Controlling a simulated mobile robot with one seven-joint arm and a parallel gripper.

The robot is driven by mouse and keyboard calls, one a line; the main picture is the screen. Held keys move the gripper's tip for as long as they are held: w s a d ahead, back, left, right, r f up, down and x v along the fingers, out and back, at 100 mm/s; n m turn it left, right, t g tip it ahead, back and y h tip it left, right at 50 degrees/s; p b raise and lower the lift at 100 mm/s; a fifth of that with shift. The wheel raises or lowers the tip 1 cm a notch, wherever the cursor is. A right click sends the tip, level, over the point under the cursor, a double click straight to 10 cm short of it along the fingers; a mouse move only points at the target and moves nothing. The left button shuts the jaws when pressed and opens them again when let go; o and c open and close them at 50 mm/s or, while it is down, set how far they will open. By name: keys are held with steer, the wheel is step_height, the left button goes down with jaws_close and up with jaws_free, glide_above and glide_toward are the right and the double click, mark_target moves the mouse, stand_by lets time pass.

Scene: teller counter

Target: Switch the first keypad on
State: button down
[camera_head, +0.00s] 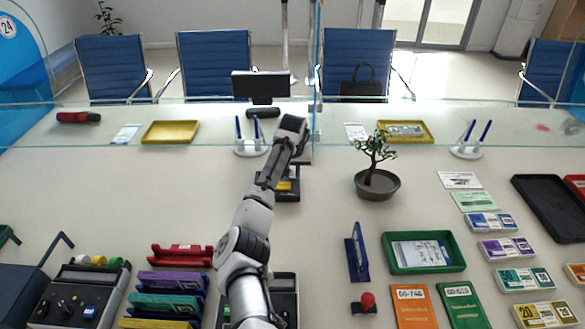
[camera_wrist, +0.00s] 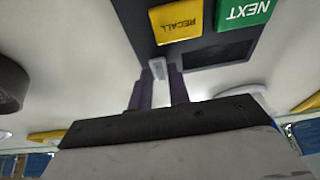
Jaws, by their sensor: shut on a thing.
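The keypad (camera_head: 290,196) is a dark box in the middle of the counter, with a yellow key showing in the head view; my arm covers part of it. In the wrist view the keypad (camera_wrist: 144,30) shows a yellow RECALL key (camera_wrist: 177,20), a green NEXT key (camera_wrist: 243,12) and a dark display strip (camera_wrist: 217,54). A small pale grey switch lever (camera_wrist: 157,68) stands at the keypad's edge. My gripper (camera_wrist: 160,82) has its two dark fingers on either side of this lever, shut on it. The switch's on or off position cannot be told.
A potted bonsai (camera_head: 377,185) stands right of the keypad. A glass screen crosses the counter behind my arm. A blue stand (camera_head: 357,254), green tray (camera_head: 390,262) and red-knobbed stamp (camera_head: 367,301) lie nearer on the right. A control box (camera_head: 78,298) sits at front left.

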mark_target(292, 175)
steer(key=shift+w+r+g, duration=0.1)
steer(key=shift+w+g, duration=0.2)
steer(key=shift+g, duration=0.4)
steer(key=shift+w+a+g+b, duration=0.1)
steer(key=shift+g+b, duration=0.2)
steer(key=shift+b, duration=0.25)
steer(key=shift+r, duration=0.1)
steer(key=c, duration=1.3)
jaws_free()
steer(key=r+b, duration=0.1)
steer(key=r, duration=0.3)
steer(key=r+b, duration=0.1)
steer(key=r, duration=0.4)
steer(key=s+r+b, duration=0.1)
steer(key=r, duration=0.3)
steer(key=shift+r+b, duration=0.3)
